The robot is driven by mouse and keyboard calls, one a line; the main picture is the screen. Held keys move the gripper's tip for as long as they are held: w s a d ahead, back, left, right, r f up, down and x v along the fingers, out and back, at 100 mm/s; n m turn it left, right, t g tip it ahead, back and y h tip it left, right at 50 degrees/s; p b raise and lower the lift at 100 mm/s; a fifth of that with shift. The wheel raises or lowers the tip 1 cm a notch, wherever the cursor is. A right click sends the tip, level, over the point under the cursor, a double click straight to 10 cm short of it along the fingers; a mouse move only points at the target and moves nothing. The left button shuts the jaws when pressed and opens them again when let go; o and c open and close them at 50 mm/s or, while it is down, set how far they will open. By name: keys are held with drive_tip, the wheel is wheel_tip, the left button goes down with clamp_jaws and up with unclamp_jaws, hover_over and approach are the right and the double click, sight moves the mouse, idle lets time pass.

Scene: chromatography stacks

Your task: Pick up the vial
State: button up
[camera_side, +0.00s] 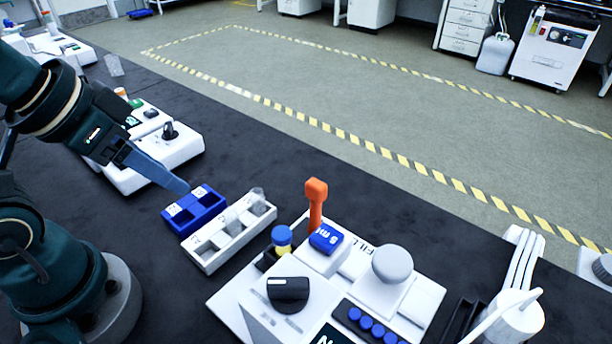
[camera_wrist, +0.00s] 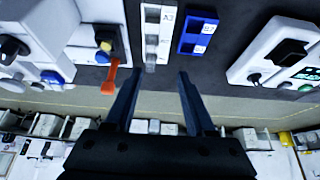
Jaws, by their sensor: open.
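A clear vial (camera_side: 259,199) stands in the far-end slot of a white rack (camera_side: 212,264) in the side view. In the wrist view a clear piece (camera_wrist: 151,58), which looks like this vial, shows at the near end of the white rack (camera_wrist: 165,22). My gripper (camera_side: 186,188) is in the air near the far edge of the blue rack, left of the vial and apart from it. In the wrist view its two fingers (camera_wrist: 160,73) are spread with nothing between them. The other rack slots are hard to read.
A blue two-slot block (camera_side: 207,207) sits beside the white rack. A white instrument with an orange lever (camera_side: 316,200), grey knob (camera_side: 392,262) and a blue-and-yellow capped item (camera_side: 281,238) stands to the right. Another white device (camera_side: 178,158) is behind.

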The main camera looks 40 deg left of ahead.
drive_tip(key=shift+o, duration=1)
